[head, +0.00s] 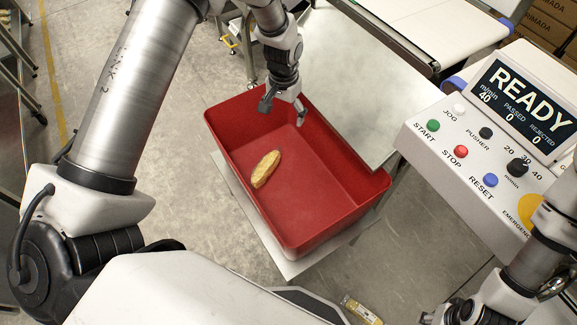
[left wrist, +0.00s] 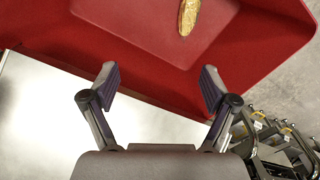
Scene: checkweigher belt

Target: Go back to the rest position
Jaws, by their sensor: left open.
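My left gripper (head: 284,112) is open and empty over the far end of the red bin (head: 374,192). Its spread fingers show in the left wrist view (left wrist: 159,85) with nothing between them. A yellow-brown, loaf-shaped item (head: 266,168) lies on the bin floor, apart from the fingers. It also shows at the top of the left wrist view (left wrist: 188,14). My right arm enters at the lower right of the head view; its gripper (head: 440,314) is partly cut off by the bottom edge, so its jaws cannot be judged.
A control panel (head: 470,178) with coloured buttons and a READY screen (head: 523,103) stands at the right. A metal table surface (head: 345,75) borders the bin. A yellow package (head: 360,309) lies on the floor at the bottom. Bare floor (head: 190,135) lies left of the bin.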

